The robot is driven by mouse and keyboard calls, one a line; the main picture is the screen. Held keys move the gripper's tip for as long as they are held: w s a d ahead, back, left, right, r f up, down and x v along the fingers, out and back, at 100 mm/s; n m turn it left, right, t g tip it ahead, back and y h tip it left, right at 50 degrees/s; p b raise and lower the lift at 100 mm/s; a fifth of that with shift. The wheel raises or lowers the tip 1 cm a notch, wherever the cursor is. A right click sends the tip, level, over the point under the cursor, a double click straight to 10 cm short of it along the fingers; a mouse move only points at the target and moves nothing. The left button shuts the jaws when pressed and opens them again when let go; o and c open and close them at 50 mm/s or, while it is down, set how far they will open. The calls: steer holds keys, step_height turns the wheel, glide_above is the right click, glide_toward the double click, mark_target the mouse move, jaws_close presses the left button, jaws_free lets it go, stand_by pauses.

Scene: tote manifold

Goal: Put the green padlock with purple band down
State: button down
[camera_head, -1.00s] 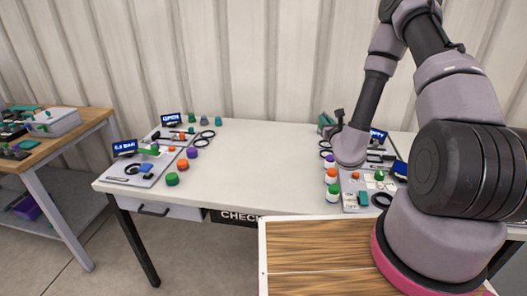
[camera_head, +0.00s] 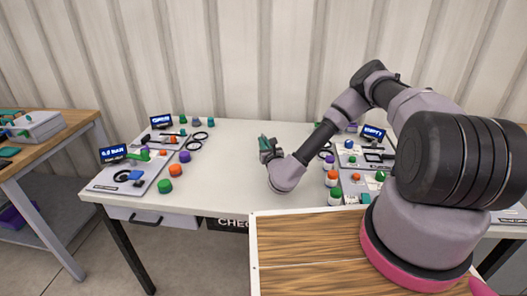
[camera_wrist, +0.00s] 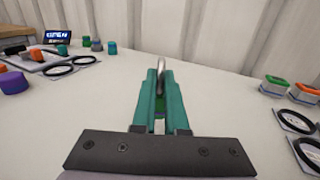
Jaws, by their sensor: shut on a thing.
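My gripper (camera_head: 265,143) is over the middle of the white table, between the two groups of equipment. In the wrist view my gripper (camera_wrist: 161,95) has its teal fingers closed on the green padlock (camera_wrist: 160,104). Only a narrow strip of green body and the silver shackle show between and beyond the fingers. The purple band is hidden. In the head view I cannot make out the padlock apart from the gripper. I cannot tell how far it is above the table.
The white table (camera_head: 235,150) is clear around my gripper. On the left are panels with displays, black rings and several coloured caps. On the right is another panel (camera_head: 352,183) with several capped jars beside it. A wooden surface (camera_head: 305,235) is in front.

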steer(key=shift+f, duration=1.9)
steer(key=shift+f, duration=0.1)
steer(key=c, duration=1)
jaws_free()
steer(key=shift+o, duration=0.2)
